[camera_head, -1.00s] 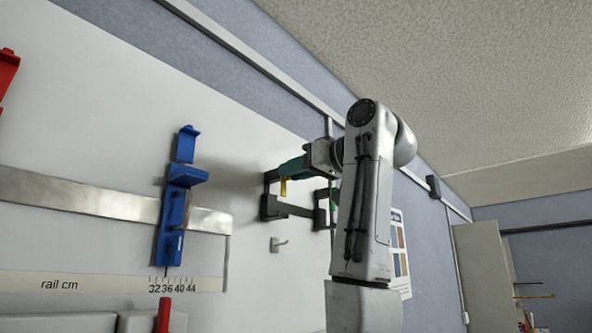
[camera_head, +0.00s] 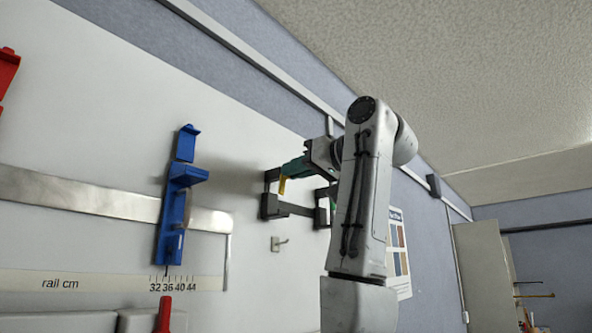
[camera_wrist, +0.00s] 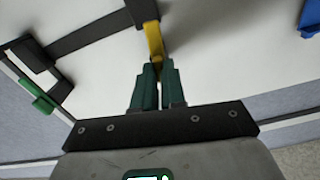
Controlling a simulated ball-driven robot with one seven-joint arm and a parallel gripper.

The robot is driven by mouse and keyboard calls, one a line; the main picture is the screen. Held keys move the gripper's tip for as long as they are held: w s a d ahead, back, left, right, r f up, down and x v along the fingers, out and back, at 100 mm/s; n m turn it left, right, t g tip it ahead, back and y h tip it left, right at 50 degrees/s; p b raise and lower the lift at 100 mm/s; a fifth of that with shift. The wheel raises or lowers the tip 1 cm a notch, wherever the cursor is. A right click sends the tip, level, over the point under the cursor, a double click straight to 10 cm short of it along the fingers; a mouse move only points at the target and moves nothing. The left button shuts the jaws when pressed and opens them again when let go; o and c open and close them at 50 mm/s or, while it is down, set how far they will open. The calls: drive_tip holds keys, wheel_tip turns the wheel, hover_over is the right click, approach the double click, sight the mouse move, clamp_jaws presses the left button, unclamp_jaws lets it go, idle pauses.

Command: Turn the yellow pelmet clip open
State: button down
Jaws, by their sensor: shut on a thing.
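The yellow pelmet clip (camera_head: 283,185) sits on the dark bracket frame on the white wall panel, seen in the head view. In the wrist view the yellow clip (camera_wrist: 154,38) runs from the dark bar down to the fingertips. My gripper (camera_wrist: 158,66) has green fingers shut on the clip's near end. In the head view my gripper (camera_head: 290,169) reaches the bracket from the right, and my arm hides part of the wall behind it. The clip looks tilted in the head view.
The dark bracket frame (camera_head: 295,209) carries a green piece (camera_wrist: 43,105) at its other side. A blue clamp (camera_head: 172,215) stands on the metal rail (camera_head: 85,195) to the left. A small grey hook (camera_head: 278,243) is below the bracket. A red part (camera_head: 5,75) is far left.

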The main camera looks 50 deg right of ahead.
drive_tip(key=shift+r+m, duration=0.15)
drive_tip(key=shift+m, duration=7.85)
drive_tip(key=c, duration=1.2)
unclamp_jaws()
drive_tip(key=shift+s, duration=0.1)
drive_tip(key=s+b, duration=0.4)
drive_tip(key=s, duration=0.6)
drive_tip(key=shift+s+d, duration=0.15)
drive_tip(key=shift+s, duration=0.2)
